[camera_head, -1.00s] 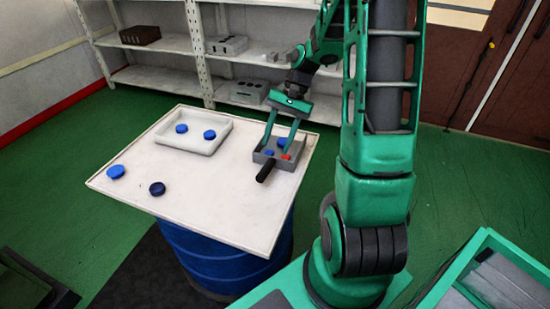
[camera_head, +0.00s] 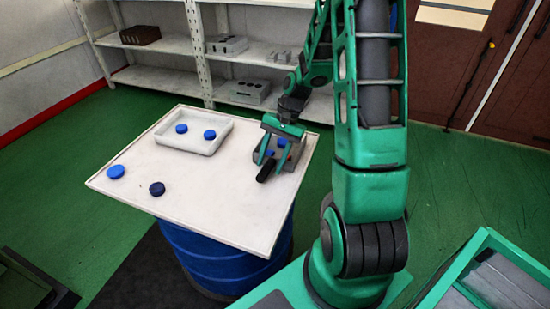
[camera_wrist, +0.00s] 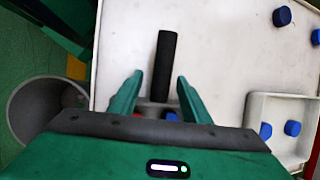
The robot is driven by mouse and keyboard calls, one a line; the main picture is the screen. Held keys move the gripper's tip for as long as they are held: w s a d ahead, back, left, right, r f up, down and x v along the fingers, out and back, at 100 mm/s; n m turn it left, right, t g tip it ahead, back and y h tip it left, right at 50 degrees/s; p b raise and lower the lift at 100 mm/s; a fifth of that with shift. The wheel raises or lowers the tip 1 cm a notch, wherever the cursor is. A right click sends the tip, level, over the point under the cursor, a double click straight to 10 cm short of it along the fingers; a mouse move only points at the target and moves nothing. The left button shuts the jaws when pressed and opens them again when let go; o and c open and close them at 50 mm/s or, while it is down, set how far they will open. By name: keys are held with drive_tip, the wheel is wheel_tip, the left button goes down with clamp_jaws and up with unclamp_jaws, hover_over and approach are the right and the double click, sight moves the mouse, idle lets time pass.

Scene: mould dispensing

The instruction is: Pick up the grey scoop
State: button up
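The grey scoop (camera_head: 259,155) sits at the right side of the white tabletop, its black handle (camera_head: 266,172) pointing towards the front left. Blue pieces (camera_head: 282,143) and a bit of red show in its pan. My gripper (camera_head: 271,163) is low over the scoop, near where the handle meets the pan. In the wrist view my gripper (camera_wrist: 160,76) has its fingers apart, one on each side of the black handle (camera_wrist: 165,62), with gaps between. Most of the pan is hidden behind my gripper there.
A white tray (camera_head: 162,141) with two blue pieces stands at the back left of the tabletop (camera_head: 210,190). Two loose blue discs (camera_head: 116,172) (camera_head: 157,188) lie at the left. Shelves (camera_head: 165,43) stand behind. The tabletop's front middle is clear.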

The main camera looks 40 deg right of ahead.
clamp_jaws()
drive_tip(key=shift+r, duration=0.1)
drive_tip(key=shift+r, duration=0.75)
wheel_tip(320, 180, up, 3)
drive_tip(key=shift+s+f, duration=0.15)
drive_tip(key=s+r, duration=0.6)
drive_tip(key=s, duration=0.5)
drive_tip(key=shift+s+d+r, duration=0.2)
drive_tip(key=shift+d+r, duration=0.1)
drive_tip(key=shift+d, duration=0.1)
drive_tip(key=shift+w, duration=0.1)
